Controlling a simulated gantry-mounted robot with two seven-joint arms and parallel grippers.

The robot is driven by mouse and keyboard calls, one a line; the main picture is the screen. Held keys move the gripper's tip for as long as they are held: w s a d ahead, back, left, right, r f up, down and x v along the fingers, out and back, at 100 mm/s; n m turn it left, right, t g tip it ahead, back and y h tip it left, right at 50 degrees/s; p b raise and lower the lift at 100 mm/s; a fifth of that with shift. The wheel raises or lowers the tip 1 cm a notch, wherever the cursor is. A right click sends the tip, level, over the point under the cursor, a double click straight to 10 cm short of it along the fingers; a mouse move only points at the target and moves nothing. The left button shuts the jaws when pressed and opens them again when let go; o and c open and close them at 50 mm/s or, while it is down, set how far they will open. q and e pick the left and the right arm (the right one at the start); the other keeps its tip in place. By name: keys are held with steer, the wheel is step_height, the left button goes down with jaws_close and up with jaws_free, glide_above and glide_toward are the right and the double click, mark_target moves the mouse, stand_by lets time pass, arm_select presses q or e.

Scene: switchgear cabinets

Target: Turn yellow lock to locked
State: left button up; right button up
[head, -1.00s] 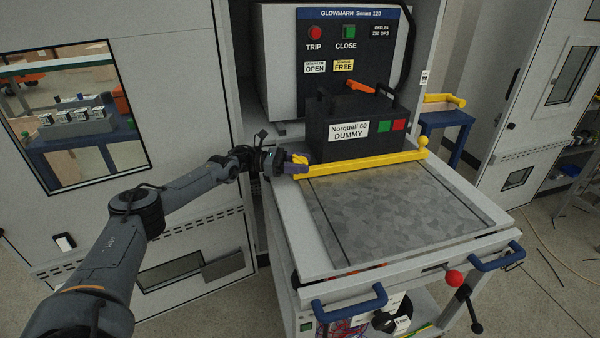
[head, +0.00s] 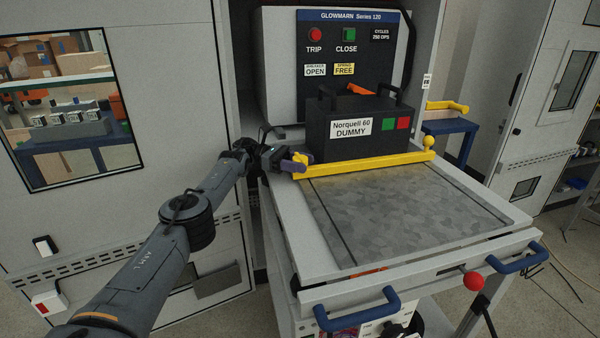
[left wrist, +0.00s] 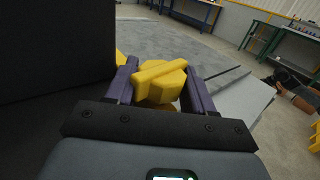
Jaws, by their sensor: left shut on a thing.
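The yellow lock is a yellow bar (head: 370,164) lying across the grey cart top in front of the black dummy box, with a round yellow knob (head: 429,142) at its right end. At its left end my left gripper (head: 302,160) is shut on a yellow handle, mostly hidden by the fingers in the head view. In the left wrist view the yellow handle (left wrist: 162,80) is a faceted knob with a raised ridge, held between the two purple fingers. The ridge looks tilted slightly. My right gripper is not in view.
The black dummy box (head: 350,128) stands directly behind the bar, close to my left gripper. The cart top (head: 410,205) in front is clear. Blue handles (head: 357,310) and a red ball knob (head: 473,281) are at the cart's front. A cabinet door (head: 120,210) is on the left.

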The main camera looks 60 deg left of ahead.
mark_target(306, 160)
arm_select(q)
steer(key=shift+d+r, duration=0.1)
steer(key=shift+r, duration=0.1)
stand_by(0.3)
steer(key=o, duration=1)
steer(key=shift+r+p, duration=0.5)
steer(key=shift+r, duration=0.1)
steer(key=r+p, duration=0.3)
steer(key=shift+d+r, duration=0.2)
steer(key=shift+r, duration=0.1)
steer(key=p, duration=0.1)
steer(key=d+r+p, duration=0.1)
steer(key=p, duration=0.1)
steer(key=shift+w+d, duration=0.15)
steer(key=shift+w, duration=0.15)
steer(key=shift+w+d+r+p, duration=0.5)
steer(key=shift+d+r+p, duration=0.35)
steer(key=shift+d+p, duration=0.6)
steer(key=shift+w+d+r+p, duration=0.45)
steer(key=shift+d+r+p, duration=0.6)
steer(key=shift+d, duration=0.65)
steer(key=shift+w+d+r+p, duration=0.5)
steer(key=shift+d+r+p, duration=0.2)
steer(key=shift+d+p, duration=0.85)
